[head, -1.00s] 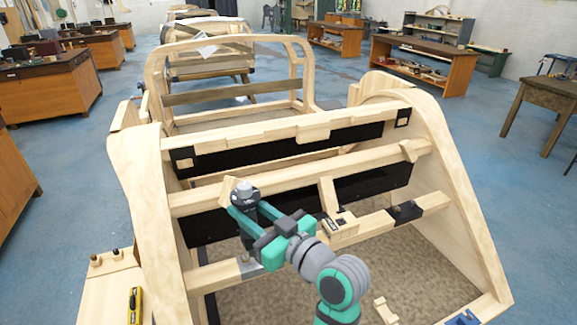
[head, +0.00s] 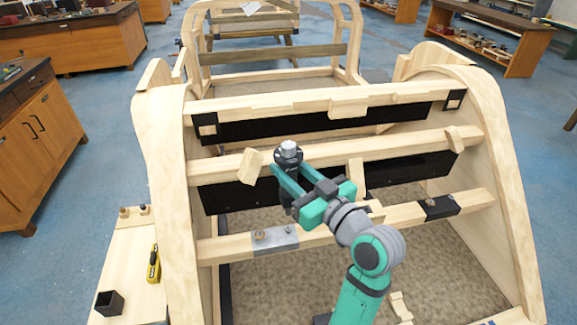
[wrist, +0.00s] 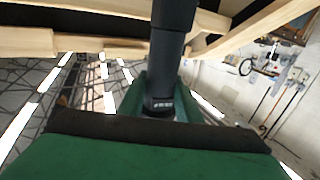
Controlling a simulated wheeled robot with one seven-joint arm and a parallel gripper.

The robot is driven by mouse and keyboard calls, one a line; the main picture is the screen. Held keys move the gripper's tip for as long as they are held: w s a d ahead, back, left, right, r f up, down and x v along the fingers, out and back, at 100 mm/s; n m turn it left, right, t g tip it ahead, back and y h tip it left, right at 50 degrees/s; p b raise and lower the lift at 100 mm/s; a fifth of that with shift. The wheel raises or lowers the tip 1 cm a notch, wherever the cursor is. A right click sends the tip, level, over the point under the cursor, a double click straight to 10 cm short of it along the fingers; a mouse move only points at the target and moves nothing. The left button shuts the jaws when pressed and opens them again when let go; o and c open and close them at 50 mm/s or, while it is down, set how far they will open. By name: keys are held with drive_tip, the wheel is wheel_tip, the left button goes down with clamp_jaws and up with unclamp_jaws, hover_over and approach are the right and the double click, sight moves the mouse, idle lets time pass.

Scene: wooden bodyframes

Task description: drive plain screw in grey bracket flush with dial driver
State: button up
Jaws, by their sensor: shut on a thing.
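My gripper (head: 284,172) is shut on the dial driver (head: 288,151), a dark, upright cylinder with a grey top, held above the lower rail and near the middle rail. In the wrist view the driver's black shaft (wrist: 172,45) runs up from between my teal fingers (wrist: 160,100), with a small marked band near its end. The grey bracket (head: 275,244) sits on the lower rail, below and slightly left of my gripper. Two small fasteners stand on it, one at left (head: 259,235) and one at right (head: 290,230); which is the plain screw is too small to tell.
A black bracket (head: 440,208) is on the same rail at right. A side board (head: 140,290) at left carries a yellow tool (head: 153,264), a black open box (head: 109,303) and small pegs. The middle rail (head: 225,166) and its wooden blocks are close to my gripper.

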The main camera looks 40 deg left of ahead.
drive_tip(key=shift+f, duration=3.1)
drive_tip(key=shift+s, duration=0.15)
drive_tip(key=shift+f, duration=0.9)
idle(3.8)
